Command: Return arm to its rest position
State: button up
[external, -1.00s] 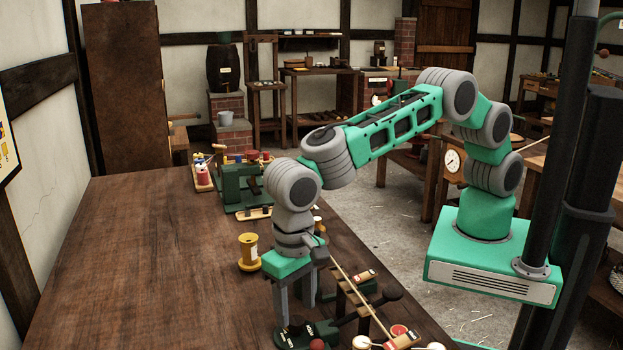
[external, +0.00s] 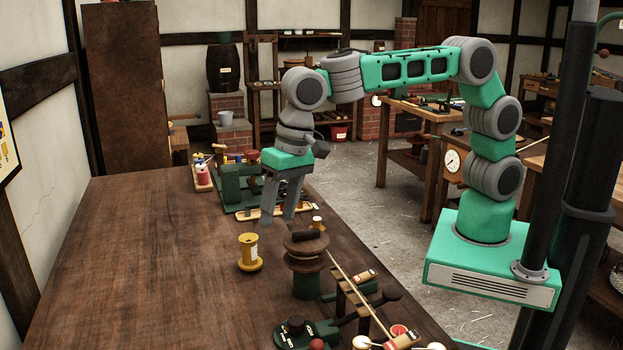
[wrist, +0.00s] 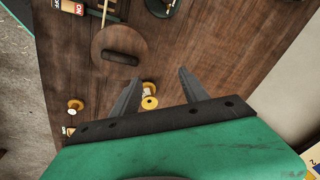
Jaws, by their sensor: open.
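My gripper (external: 280,218) is open and empty, raised above the long wooden bench (external: 130,240) with its fingers pointing down. In the wrist view its two fingers (wrist: 158,92) are spread apart with nothing held between them. Below it in the external view stands a green-based winding device (external: 307,285) with a round brown wooden top and a dark handle. The round top (wrist: 118,52) also shows in the wrist view, apart from the fingers. A yellow spool (external: 249,252) stands upright on the bench to the left of the device.
A green machine (external: 238,185) and a tray of small spools (external: 203,177) stand at the bench's far end. The bench's left side is clear.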

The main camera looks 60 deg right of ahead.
jog(key=d+r+n+t, duration=0.1)
jog(key=d+r, duration=0.1)
jog(key=d, duration=2.2)
jog(key=s+d+f, duration=0.3)
jog(key=s+d, duration=0.2)
jog(key=d, duration=0.2)
jog(key=s+d+f+n+h, duration=0.1)
jog(key=s+d+f, duration=0.2)
jog(key=s+d, duration=0.2)
jog(key=d, duration=0.3)
jog(key=shift+s+f+n+p, duration=0.25)
jog(key=shift+s+n+p, duration=0.05)
